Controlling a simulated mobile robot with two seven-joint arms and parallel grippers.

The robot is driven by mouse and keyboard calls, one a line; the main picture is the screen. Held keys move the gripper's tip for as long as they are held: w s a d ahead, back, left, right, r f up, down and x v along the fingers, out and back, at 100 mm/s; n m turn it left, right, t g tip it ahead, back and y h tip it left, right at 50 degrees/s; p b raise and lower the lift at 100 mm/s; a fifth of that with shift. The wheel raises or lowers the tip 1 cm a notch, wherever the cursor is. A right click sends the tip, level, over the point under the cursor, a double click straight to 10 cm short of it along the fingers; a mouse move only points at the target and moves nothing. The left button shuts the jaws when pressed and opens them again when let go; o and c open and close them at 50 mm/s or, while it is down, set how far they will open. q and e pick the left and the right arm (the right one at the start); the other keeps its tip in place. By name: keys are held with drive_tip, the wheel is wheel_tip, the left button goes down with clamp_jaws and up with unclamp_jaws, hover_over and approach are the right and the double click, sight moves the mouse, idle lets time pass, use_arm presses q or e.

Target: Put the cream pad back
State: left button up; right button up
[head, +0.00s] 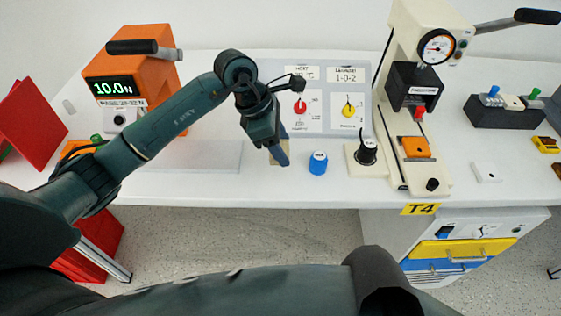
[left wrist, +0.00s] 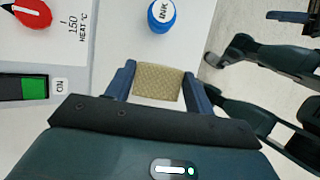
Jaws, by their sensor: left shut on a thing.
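My left gripper (head: 279,157) points down over the front part of the white table, left of the blue INK pot (head: 318,163). It is shut on the cream pad (left wrist: 158,82), a woven, squarish piece that sits between its two blue fingers in the left wrist view. In the head view only a tan edge shows beside the fingers, and I cannot tell whether it touches the table. The blue pot is also in the left wrist view (left wrist: 160,15), just beyond the pad. My right gripper is not in view.
Behind stands a panel with a red knob (head: 300,107) and a yellow knob (head: 348,107). A black-handled stamp (head: 367,150) and a cream press (head: 400,40) stand to the right. A pale flat plate (head: 205,156) lies left. The table's front edge is close.

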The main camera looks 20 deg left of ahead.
sight(281, 171)
use_arm(q)
drive_tip(key=shift+f, duration=2.7)
drive_tip(key=shift+f, duration=0.1)
drive_tip(key=o, duration=0.5)
drive_tip(key=shift+f, duration=0.1)
drive_tip(key=o, duration=0.4)
drive_tip(key=shift+o, duration=0.2)
drive_tip(key=shift+r, duration=0.35)
drive_tip(key=v, duration=0.7)
drive_tip(key=shift+a, duration=0.1)
